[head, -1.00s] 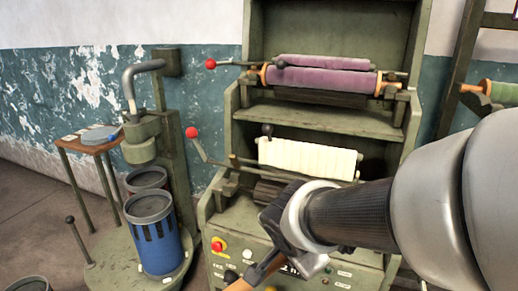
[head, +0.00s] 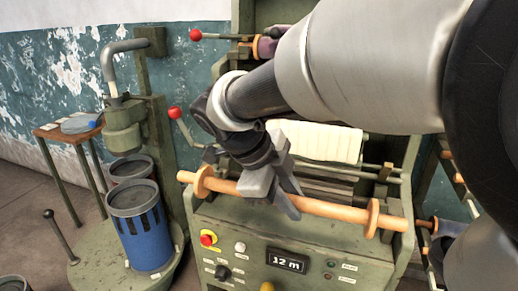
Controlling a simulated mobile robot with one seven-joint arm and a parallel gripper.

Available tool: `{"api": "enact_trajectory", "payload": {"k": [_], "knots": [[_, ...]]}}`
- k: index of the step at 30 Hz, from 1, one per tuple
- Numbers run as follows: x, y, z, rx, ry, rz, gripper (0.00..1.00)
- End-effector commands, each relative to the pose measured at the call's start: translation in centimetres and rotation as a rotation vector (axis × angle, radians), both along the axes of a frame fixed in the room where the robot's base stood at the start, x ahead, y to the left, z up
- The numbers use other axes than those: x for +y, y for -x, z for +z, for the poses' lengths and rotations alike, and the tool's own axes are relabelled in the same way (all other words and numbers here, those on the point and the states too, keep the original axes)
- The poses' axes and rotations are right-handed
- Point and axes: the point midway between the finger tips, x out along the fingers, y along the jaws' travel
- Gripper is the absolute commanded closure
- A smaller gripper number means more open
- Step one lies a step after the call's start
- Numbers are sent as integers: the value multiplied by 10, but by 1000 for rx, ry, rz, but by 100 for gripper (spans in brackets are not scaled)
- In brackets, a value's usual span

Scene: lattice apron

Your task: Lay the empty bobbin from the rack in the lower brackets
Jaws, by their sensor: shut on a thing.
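My gripper (head: 278,192) is shut on the empty bobbin (head: 325,208), a bare orange-brown wooden rod with a round flange near each end. A lower bracket (head: 384,174) shows behind the bobbin's right part. The left lower bracket is mostly hidden behind my gripper and the bobbin. The bobbin looks apart from the brackets, though the exact gap cannot be told.
A cream-white roll (head: 316,141) lies behind my gripper. A lever with a red knob (head: 175,112) sticks out at the left. The control panel (head: 290,262) is below. A blue can (head: 141,228) stands at left. My arm hides most of the upper roll and the rack at right.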

Motion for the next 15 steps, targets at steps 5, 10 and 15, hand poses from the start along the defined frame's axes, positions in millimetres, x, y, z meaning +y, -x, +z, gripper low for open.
{"api": "enact_trajectory", "payload": {"k": [5, 10, 15], "knots": [[-8, -17, 1, 0, 2, -2, 100], [-14, -33, 0, 0, 2, 0, 100], [-21, -49, -1, 0, 1, 0, 100]]}}
